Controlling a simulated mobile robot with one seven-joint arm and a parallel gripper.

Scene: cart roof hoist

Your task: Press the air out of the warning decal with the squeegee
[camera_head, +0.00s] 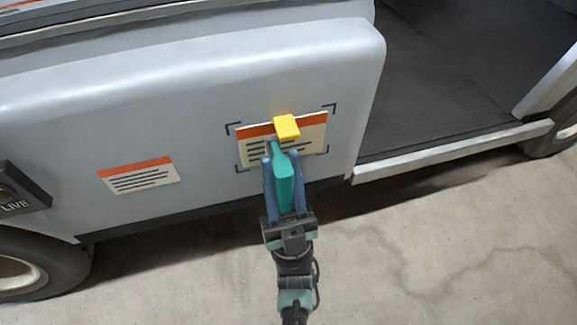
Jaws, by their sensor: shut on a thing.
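The warning decal (313,135) is a cream sheet with an orange-red top band and dark text lines. It is on the grey side panel of the cart, within black corner marks. My gripper (280,160) reaches up from below in front of the decal, its blue fingers shut on the squeegee (284,188). The squeegee has a teal handle and a yellow end, which overlaps the upper middle of the decal in this view. I cannot tell whether the yellow end touches the decal. The squeegee and fingers hide the decal's lower middle.
A second, similar decal (138,175) is on the panel to the left. A dark box marked "LIVE" (18,195) juts out at the far left, above a wheel (30,275). The cart's open doorway (445,85) is at right. The concrete floor (430,250) is clear.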

